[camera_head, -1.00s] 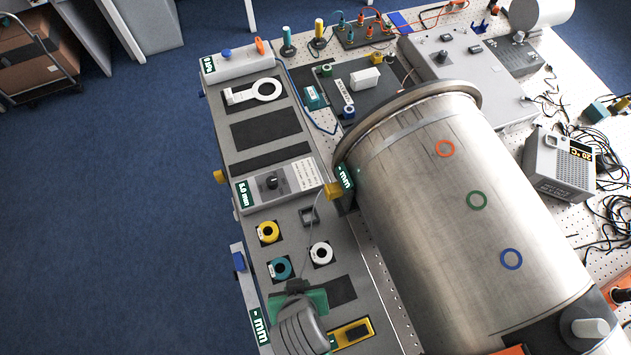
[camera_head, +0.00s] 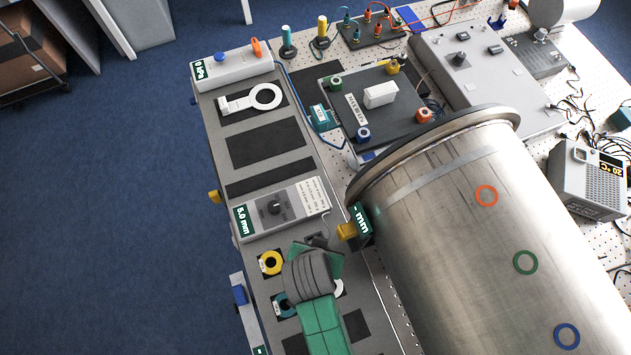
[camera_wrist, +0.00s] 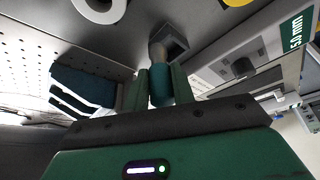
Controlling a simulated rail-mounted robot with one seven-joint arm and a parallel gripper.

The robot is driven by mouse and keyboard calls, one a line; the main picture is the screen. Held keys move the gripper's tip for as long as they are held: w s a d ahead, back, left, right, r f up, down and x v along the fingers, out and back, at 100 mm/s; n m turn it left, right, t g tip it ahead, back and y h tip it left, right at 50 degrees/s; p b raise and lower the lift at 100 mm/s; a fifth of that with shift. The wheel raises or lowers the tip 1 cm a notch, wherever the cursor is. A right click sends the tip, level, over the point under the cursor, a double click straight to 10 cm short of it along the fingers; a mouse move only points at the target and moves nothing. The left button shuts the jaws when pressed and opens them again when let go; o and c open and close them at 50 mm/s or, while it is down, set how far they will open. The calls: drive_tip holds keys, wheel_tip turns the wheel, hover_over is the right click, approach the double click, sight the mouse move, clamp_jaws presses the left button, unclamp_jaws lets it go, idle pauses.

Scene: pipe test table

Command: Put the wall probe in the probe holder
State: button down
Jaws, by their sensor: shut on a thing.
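The wall probe (camera_wrist: 159,88) is a small teal piece with a grey tip. In the wrist view it stands between the two green fingers of my gripper (camera_wrist: 160,82), which is shut on it. The probe holder (camera_wrist: 174,40) is a small grey square socket on the grey panel. The probe's grey tip overlaps the holder's near edge in this view; I cannot tell whether it is inside or just in front. In the head view my gripper (camera_head: 318,250) is over the panel below the 5.0 mm meter, and it hides the probe and most of the holder.
The 5.0 mm meter (camera_head: 280,208) stands close beside the holder. Yellow (camera_head: 271,262) and teal (camera_head: 284,305) rings lie left of my gripper, and a white ring (camera_head: 339,288) is partly hidden. The large metal cylinder (camera_head: 450,220) with a "- mm" display (camera_head: 362,220) is right.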

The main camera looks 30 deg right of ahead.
drive_tip(key=shift+w+d+f, duration=0.2)
drive_tip(key=shift+w+f, duration=0.55)
drive_tip(key=shift+f, duration=0.2)
drive_tip(key=shift+w+d+f, duration=0.15)
drive_tip(key=shift+w+f, duration=0.55)
drive_tip(key=shift+f, duration=0.25)
drive_tip(key=shift+f, duration=0.2)
drive_tip(key=c, duration=1.2)
unclamp_jaws()
drive_tip(key=shift+o, duration=0.2)
drive_tip(key=p+v, duration=0.1)
drive_tip(key=v, duration=1.1)
drive_tip(key=shift+r, duration=0.25)
drive_tip(key=shift+w+d, duration=0.1)
